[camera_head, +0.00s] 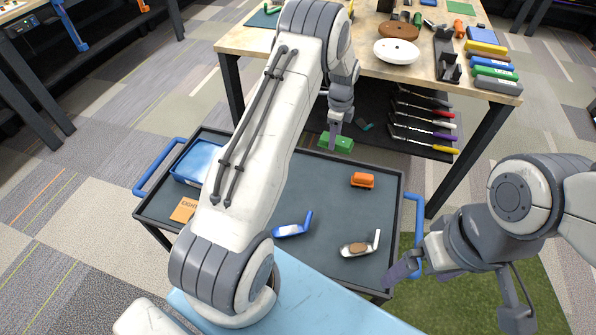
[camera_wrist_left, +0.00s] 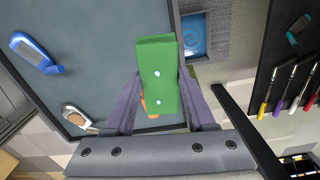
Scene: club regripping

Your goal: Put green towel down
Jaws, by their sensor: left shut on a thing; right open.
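The green towel (camera_head: 338,143) looks like a folded block in the head view, over the far edge of the dark cart top (camera_head: 325,200). My left gripper (camera_head: 336,128) is shut on it and holds it from above. In the left wrist view the towel (camera_wrist_left: 157,75) sits between the purple fingers (camera_wrist_left: 158,108). I cannot tell its exact height over the cart. My right gripper (camera_head: 398,270) is open and empty, by the cart's near right corner.
On the cart lie an orange object (camera_head: 362,180), a blue club head (camera_head: 292,228), a white and brown club head (camera_head: 361,246), an orange box (camera_head: 184,210) and a blue bin (camera_head: 199,160). The workbench (camera_head: 350,55) and its shelf of clubs stand beyond. The cart's middle is clear.

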